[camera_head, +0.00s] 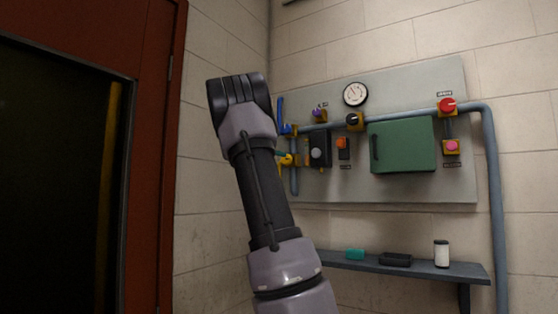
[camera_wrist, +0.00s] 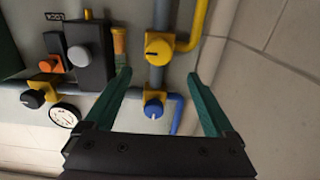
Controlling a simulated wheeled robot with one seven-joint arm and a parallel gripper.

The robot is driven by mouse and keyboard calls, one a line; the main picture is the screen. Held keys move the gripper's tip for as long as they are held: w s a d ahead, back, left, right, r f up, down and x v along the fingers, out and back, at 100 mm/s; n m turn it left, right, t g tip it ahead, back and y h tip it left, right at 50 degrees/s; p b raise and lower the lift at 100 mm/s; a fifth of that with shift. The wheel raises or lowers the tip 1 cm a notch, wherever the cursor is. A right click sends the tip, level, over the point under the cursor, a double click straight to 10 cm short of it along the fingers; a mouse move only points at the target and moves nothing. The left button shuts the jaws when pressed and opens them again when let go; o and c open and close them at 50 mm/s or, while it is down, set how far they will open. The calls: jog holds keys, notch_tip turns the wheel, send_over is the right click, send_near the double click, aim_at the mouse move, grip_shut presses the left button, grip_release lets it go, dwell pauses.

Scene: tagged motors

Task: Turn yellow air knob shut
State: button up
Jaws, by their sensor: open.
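The yellow air knob (camera_wrist: 158,47) is a round yellow knob with a dark pointer mark, on a grey vertical pipe in the wrist view. It also shows in the head view (camera_head: 287,160), just right of my arm and partly hidden. My gripper (camera_wrist: 159,75) is open, with its two teal fingers apart. The knob lies just beyond the fingertips, between their lines, and no contact shows. A blue knob (camera_wrist: 154,108) on a yellow block lies between the fingers, nearer the palm. In the head view my arm hides most of the gripper.
The panel (camera_head: 420,190) carries a gauge (camera_head: 355,94), a green box (camera_head: 402,145), a red knob (camera_head: 447,105) and a pink knob (camera_head: 452,146). A yellow pipe (camera_wrist: 200,22) runs beside the yellow knob. A shelf (camera_head: 440,269) holds small items below.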

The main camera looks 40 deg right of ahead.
aim_at(288, 160)
jog(key=x, duration=0.8)
jog(key=shift+d, duration=0.35)
jog(key=c, duration=1.4)
jog(key=shift+o, duration=0.2)
jog(key=shift+n, duration=0.4)
jog(key=shift+w+a+f+n, duration=0.1)
jog(key=shift+n, duration=2.75)
jog(key=shift+w+d+f+n, duration=0.1)
jog(key=shift+n, duration=2.8)
jog(key=shift+w+a+f+n, duration=0.1)
jog(key=shift+f+n, duration=0.05)
jog(key=shift+n, duration=2.7)
